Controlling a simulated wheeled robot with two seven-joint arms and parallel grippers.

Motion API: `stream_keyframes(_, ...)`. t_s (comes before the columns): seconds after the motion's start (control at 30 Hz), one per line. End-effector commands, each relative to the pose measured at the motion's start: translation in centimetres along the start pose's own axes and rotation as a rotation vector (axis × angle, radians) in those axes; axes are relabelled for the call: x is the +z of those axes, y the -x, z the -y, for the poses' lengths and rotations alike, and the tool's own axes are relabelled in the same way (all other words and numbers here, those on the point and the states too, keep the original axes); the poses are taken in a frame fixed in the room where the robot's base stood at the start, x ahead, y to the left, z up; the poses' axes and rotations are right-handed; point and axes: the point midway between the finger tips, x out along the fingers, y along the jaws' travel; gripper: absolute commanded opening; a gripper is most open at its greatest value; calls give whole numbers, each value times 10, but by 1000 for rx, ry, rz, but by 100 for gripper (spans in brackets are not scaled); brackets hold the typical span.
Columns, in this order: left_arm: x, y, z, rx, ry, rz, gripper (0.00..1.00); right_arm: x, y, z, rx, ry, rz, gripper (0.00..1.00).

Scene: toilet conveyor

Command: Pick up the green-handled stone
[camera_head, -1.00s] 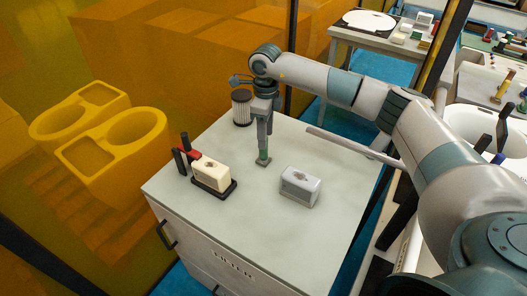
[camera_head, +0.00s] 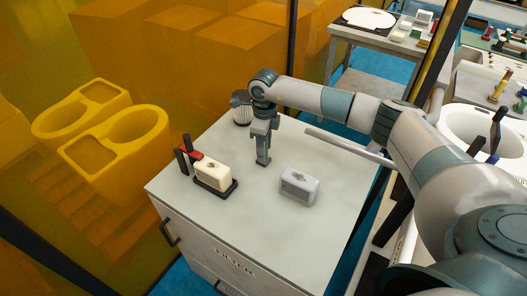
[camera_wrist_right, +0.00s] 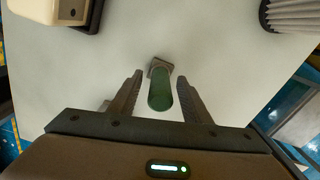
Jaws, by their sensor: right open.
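The green-handled stone (camera_wrist_right: 160,88) stands on the white cabinet top, with its green handle between the two fingers of my right gripper (camera_wrist_right: 158,95) in the right wrist view. The fingers are open, with a gap on each side of the handle. In the head view my right gripper (camera_head: 263,150) points down over the stone. My left gripper is not in view.
A cream block (camera_head: 213,172) in a black tray stands to the left, beside black and red upright pieces (camera_head: 187,158). A grey-white block (camera_head: 299,184) is to the right. A ribbed cylinder (camera_head: 241,108) stands behind the gripper. The front of the cabinet top (camera_head: 250,225) is clear.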

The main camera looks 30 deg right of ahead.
Motion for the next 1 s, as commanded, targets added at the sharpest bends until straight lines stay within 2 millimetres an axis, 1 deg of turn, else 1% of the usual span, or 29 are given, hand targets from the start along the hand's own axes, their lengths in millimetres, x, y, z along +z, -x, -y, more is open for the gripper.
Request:
stream_keyframes(0.13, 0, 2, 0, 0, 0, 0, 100, 0, -4, 0, 0, 0, 1, 44)
stream_keyframes(0.53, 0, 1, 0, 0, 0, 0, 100, 0, -4, 0, 0, 0, 1, 44)
stream_keyframes(0.57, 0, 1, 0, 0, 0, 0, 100, 0, -4, 0, 0, 0, 1, 37)
stream_keyframes(0.6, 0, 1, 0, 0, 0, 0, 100, 0, -4, 0, 0, 0, 1, 27)
stream_keyframes(0.67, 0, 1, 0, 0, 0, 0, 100, 0, -4, 0, 0, 0, 1, 13)
stream_keyframes(0.7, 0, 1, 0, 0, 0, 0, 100, 0, -4, 0, 0, 0, 1, 3)
stream_keyframes(0.73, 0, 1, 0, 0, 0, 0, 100, 0, -4, 0, 0, 0, 1, 0)
stream_keyframes(1.0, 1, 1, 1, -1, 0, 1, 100, 0, -3, 0, -1, 0, 2, 0)
